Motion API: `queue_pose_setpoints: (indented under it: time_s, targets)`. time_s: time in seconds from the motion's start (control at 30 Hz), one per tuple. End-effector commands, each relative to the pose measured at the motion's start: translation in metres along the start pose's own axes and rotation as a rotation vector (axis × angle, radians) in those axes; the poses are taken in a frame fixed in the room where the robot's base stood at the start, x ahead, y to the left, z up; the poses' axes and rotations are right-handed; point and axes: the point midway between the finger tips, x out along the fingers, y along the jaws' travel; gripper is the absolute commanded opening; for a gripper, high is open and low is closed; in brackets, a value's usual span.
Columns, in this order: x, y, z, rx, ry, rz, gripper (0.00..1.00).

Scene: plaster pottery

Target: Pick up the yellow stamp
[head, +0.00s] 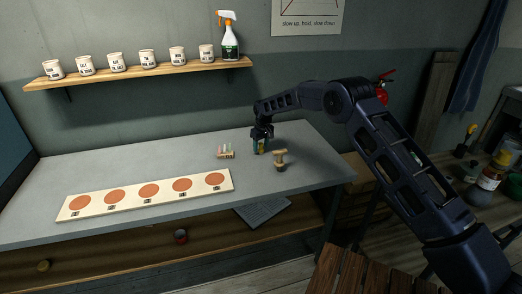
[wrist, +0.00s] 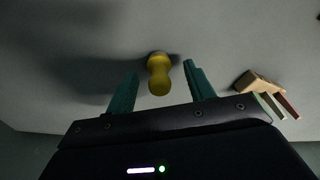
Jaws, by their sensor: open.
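The yellow stamp (wrist: 158,74) shows in the wrist view, a small knobbed shape on the grey tabletop. It lies between and beyond the two teal fingertips of my gripper (wrist: 161,84). The fingers are apart, with visible space on each side of the stamp, and do not appear to touch it. In the head view my gripper (head: 260,147) points down at the back right of the table (head: 130,170), and a bit of yellow shows at its fingers. The stamp is mostly hidden there.
A wooden stamp-like piece (head: 280,160) stands close to the right of my gripper. A small wooden block with coloured sticks (head: 226,154) is to its left. A board with several orange discs (head: 149,190) lies at the front. A shelf with cups (head: 140,73) is above.

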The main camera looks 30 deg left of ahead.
Motion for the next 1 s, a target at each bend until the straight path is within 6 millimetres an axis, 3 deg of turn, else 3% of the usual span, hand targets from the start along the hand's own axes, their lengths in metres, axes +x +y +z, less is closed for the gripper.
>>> queue_pose_setpoints:
  time_s: [0.13, 0.37, 0.6, 1.0]
  targets:
    - [0.0149, 0.0004, -0.0004, 0.0, 0.0, 0.0, 0.53]
    - [0.0161, 0.0005, -0.0006, 0.0, 0.001, 0.0, 0.53]
    - [0.016, 0.0005, -0.0005, 0.0, 0.001, 0.0, 0.06]
    - [0.0133, 0.0005, -0.001, 0.0, 0.001, 0.0, 0.06]
